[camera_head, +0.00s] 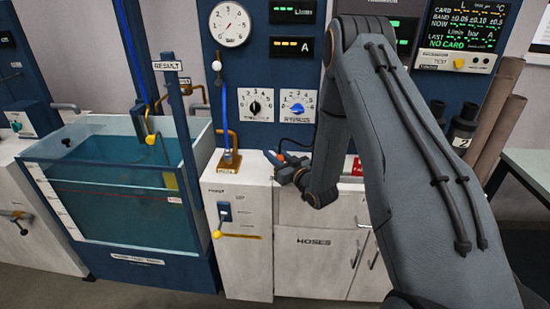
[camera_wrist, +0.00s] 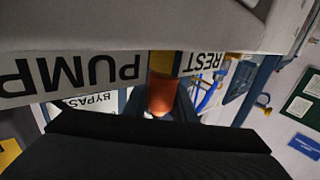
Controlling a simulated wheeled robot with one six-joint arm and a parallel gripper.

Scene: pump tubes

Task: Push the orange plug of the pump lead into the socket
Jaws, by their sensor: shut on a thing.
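The orange plug (camera_wrist: 161,92) shows between the dark fingers of my gripper (camera_wrist: 160,108) in the wrist view. My gripper is shut on it. Beyond the plug is the edge of a pale panel, with an upside-down PUMP label (camera_wrist: 70,78) on one side and a REST label (camera_wrist: 203,62) on the other. A tan strip joins the plug's far end there; I cannot tell whether it is the socket or part of the plug.
A water tank (camera_head: 125,185) stands at the left. A blue tube (camera_head: 224,120) rises from a brown fitting (camera_head: 230,158) left of my gripper. Knob panels (camera_head: 255,104) are on the blue wall behind. A white cabinet (camera_head: 315,255) marked HOSES is below.

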